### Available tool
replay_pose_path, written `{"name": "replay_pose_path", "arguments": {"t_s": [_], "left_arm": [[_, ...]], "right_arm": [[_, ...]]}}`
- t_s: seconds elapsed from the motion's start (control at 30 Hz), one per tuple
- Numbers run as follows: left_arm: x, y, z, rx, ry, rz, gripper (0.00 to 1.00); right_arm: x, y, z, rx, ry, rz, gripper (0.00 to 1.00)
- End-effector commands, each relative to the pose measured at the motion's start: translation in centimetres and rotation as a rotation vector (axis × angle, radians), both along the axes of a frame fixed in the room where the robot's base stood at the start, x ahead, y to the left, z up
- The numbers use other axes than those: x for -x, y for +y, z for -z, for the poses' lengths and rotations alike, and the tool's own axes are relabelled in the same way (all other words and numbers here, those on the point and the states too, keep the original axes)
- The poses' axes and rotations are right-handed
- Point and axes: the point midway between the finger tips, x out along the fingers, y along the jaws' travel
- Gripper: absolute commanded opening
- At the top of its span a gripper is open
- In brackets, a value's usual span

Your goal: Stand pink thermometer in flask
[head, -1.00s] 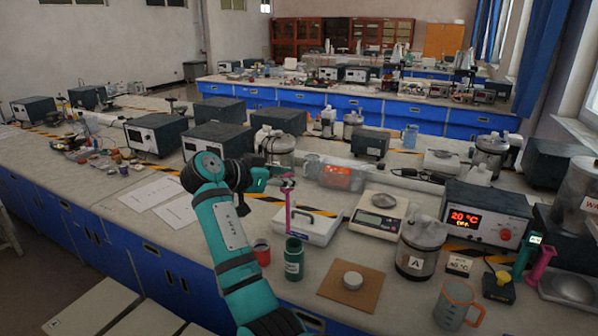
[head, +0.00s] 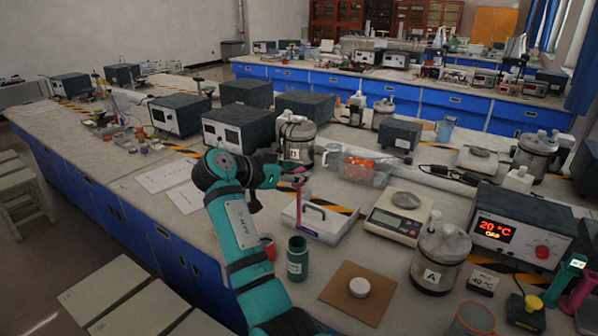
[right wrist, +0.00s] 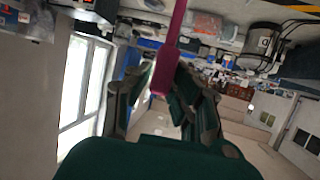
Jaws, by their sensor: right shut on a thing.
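The pink thermometer (head: 299,205) hangs roughly upright in my right gripper (head: 292,177). In the right wrist view it shows as a magenta bar (right wrist: 168,60) between the fingers (right wrist: 172,100) of that gripper, which is shut on it near its upper end. The dark green flask (head: 297,262), an open-topped cylinder with a pale label, stands upright on the bench. In the head view the thermometer's lower end appears just above the flask's mouth; the exact gap and depth alignment cannot be told. My left gripper is not in view.
A red cup (head: 267,246) stands left of the flask. A white lidded case (head: 325,222) lies behind it. A brown board (head: 340,305) with a white disc (head: 359,287) lies to the right. A scale (head: 385,222) and a canister marked A (head: 440,262) stand further right.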

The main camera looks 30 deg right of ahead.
Motion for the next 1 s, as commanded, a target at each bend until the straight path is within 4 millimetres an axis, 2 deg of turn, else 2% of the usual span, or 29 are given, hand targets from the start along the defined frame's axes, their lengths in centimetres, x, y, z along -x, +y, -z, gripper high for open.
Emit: {"name": "replay_pose_path", "arguments": {"t_s": [0.17, 0.5, 1.0], "left_arm": [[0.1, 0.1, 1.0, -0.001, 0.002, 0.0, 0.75], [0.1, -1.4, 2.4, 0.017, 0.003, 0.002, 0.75], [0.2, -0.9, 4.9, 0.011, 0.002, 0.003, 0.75]], "right_arm": [[0.0, -0.1, 1.5, 0.0, 0.001, 0.001, 0.0], [0.0, -0.1, 3.9, 0.0, 0.002, 0.0, 0.0], [0.0, -0.1, 7.4, 0.0, 0.001, 0.001, 0.0]]}}
